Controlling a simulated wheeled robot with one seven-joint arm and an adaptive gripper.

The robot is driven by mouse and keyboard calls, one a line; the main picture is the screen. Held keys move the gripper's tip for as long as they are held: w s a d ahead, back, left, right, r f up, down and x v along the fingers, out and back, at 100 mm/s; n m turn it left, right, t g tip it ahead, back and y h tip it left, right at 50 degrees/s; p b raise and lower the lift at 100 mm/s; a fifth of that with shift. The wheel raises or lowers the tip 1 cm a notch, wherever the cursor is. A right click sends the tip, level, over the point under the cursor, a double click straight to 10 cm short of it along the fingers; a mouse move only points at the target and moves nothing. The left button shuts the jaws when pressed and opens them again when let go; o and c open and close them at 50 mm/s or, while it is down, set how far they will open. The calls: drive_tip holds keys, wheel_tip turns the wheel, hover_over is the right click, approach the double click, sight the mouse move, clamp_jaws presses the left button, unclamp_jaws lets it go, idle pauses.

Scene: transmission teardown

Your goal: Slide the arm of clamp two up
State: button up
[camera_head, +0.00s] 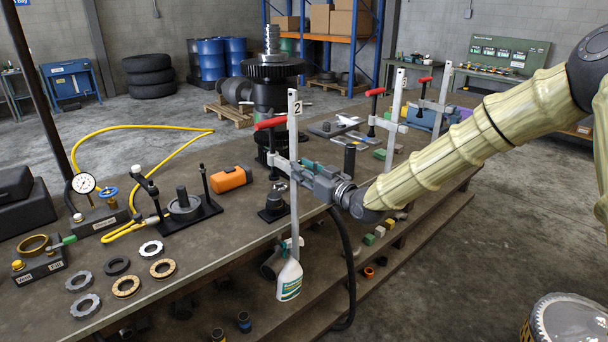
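Clamp two is a tall pale upright bar (292,112) marked "2" at the table's near edge. Its red handle (271,123) sits on a dark screw left of the bar. The sliding arm of clamp two (280,162) is a grey piece joining screw and bar, a good way below the bar's top. My gripper (301,170) reaches in from the right at the height of this arm, close against the bar. Its fingertips overlap the bar and arm in this view, so I cannot tell whether they are open or shut on it.
Two similar clamps (394,118) (436,103) stand farther right along the workbench (225,245). A dark geared shaft (272,70) rises behind clamp two. An orange case (231,179) lies to its left.

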drive_tip(key=shift+o, duration=1.2)
drive_tip(key=shift+r, duration=0.2)
drive_tip(key=shift+f, duration=0.15)
drive_tip(key=shift+d+f, duration=0.1)
drive_tip(key=v, duration=1.2)
